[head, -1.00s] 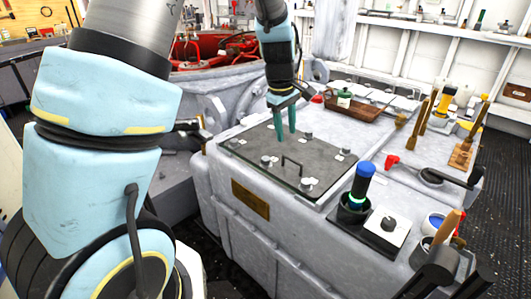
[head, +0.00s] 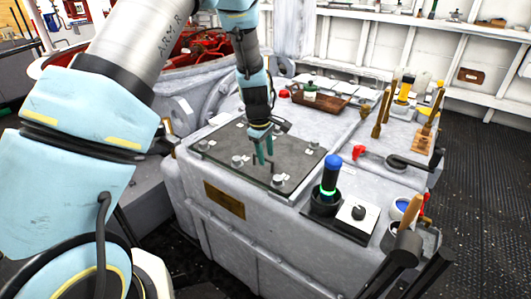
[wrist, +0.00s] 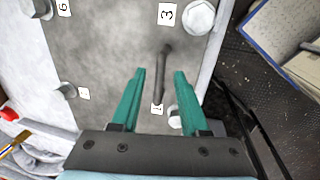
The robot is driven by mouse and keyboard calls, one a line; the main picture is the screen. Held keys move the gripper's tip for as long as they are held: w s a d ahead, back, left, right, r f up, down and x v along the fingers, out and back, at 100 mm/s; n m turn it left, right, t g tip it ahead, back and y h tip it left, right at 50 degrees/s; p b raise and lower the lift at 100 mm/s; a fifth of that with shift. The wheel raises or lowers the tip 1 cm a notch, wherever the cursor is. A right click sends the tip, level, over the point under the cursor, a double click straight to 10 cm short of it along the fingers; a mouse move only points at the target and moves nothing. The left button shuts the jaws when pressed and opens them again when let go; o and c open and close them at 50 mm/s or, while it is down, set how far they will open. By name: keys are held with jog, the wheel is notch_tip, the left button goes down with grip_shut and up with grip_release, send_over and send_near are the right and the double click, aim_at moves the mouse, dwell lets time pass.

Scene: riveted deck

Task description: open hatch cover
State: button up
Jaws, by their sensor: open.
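The hatch cover (head: 222,146) is a dark grey flat plate lying closed on the pale grey raised deck housing. A dark bar handle (wrist: 164,70) stands near its front edge. Silvery bolt heads (wrist: 200,16) sit around the plate, with small white number tags beside them; 3 and 6 are readable. My gripper (head: 263,159) points down over the front part of the cover, its green fingers apart. In the wrist view, the handle appears between the two fingertips (wrist: 160,76), lengthwise to them. I cannot tell whether they touch it. In the head view, the fingers partly hide the handle.
A blue-topped cylinder (head: 331,175) in a dark holder and a white box with a black knob (head: 358,212) stand right of the cover. A red-knobbed lever (head: 360,152), wooden-handled tools (head: 384,110) and a brown tray (head: 320,101) are farther right and back.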

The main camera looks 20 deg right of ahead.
jog(key=shift+f, duration=0.15)
jog(key=shift+c, duration=0.2)
grip_shut()
jog(key=shift+d, duration=0.15)
dwell(1.1)
